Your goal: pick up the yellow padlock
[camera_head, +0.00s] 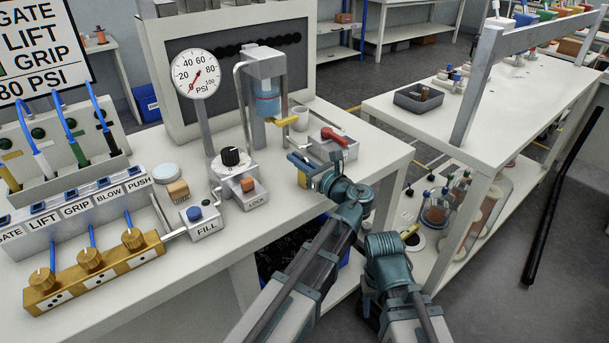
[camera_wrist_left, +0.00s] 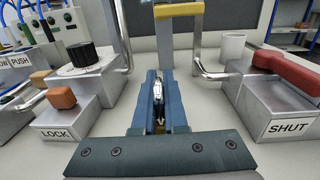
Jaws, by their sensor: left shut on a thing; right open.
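My left gripper (camera_head: 300,168) reaches over the bench from the front, beside the lock box. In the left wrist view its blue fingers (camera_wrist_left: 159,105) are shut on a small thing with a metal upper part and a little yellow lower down. That thing fits the yellow padlock (camera_wrist_left: 160,126), mostly hidden between the fingers. In the head view a small yellow patch of the padlock (camera_head: 302,180) shows just under the fingertips.
The LOCK box (camera_head: 244,187) stands left of the gripper and the SHUT box with a red handle (camera_head: 333,137) right of it. A metal stand with a blue bottle (camera_head: 267,101) and yellow bar (camera_wrist_left: 178,9) is behind. The bench's front edge is close.

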